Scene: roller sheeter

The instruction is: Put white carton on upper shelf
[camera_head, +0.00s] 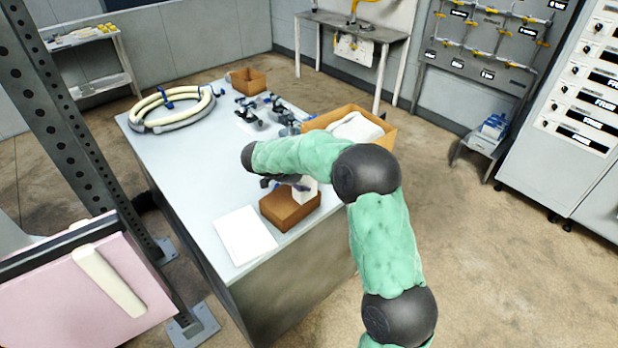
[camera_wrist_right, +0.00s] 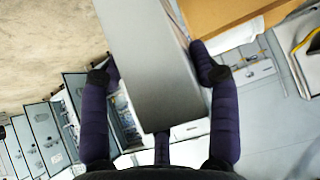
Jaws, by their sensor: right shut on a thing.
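My right gripper (camera_head: 284,182) is shut on the white carton (camera_head: 306,190), at or just above an open brown box (camera_head: 290,211) near the table's right edge. My arm partly hides the carton, and I cannot tell whether it is clear of the box. In the right wrist view the carton (camera_wrist_right: 158,85) looks grey in shade, with the dark fingers of the gripper (camera_wrist_right: 155,70) on either side. A shelf unit at the back left has an upper shelf (camera_head: 75,42) with small yellow items on it and a lower shelf. My left gripper is not in view.
The table (camera_head: 190,185) also holds a coiled hose (camera_head: 172,108), a small brown box (camera_head: 248,81), dark metal fittings (camera_head: 262,110), a white sheet (camera_head: 244,235) and a larger open box (camera_head: 390,135). A perforated post (camera_head: 75,120) stands at left. Floor at right is clear.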

